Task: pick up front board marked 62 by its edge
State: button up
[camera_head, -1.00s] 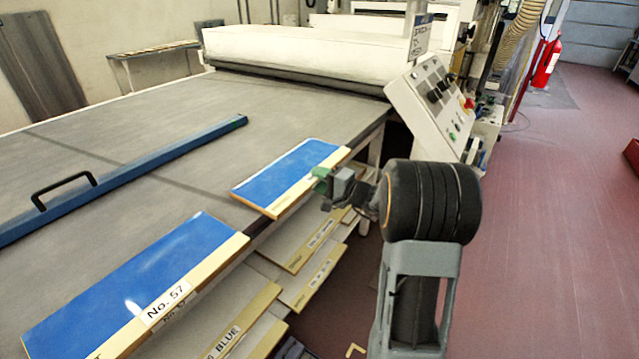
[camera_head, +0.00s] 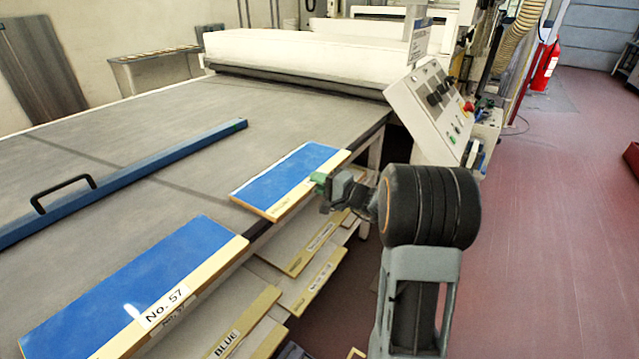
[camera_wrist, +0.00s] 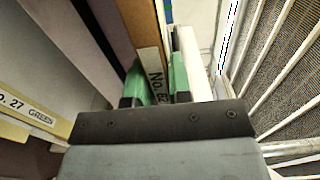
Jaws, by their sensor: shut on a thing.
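The front board (camera_head: 288,178) has a blue face and a pale wooden edge, and lies at the right edge of the grey table, slightly overhanging it. In the wrist view its edge label (camera_wrist: 156,78) reads "No." and a number that looks like 62. My gripper (camera_head: 320,182) is at the board's right-hand edge in the head view. In the wrist view its green-padded fingers (camera_wrist: 160,82) stand on both sides of the labelled edge, shut on it. I cannot tell whether the board is clear of the table.
A blue board marked No. 57 (camera_head: 150,280) lies nearer on the table (camera_head: 200,130). A blue bar with a black handle (camera_head: 130,180) lies to the left. Shelves of labelled boards (camera_head: 305,250) are below. A control panel (camera_head: 432,105) stands behind; open floor (camera_head: 560,220) is at right.

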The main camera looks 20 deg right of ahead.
grip_shut()
dwell(0.5)
jog(key=shift+r, duration=0.1)
jog(key=shift+r, duration=1.45)
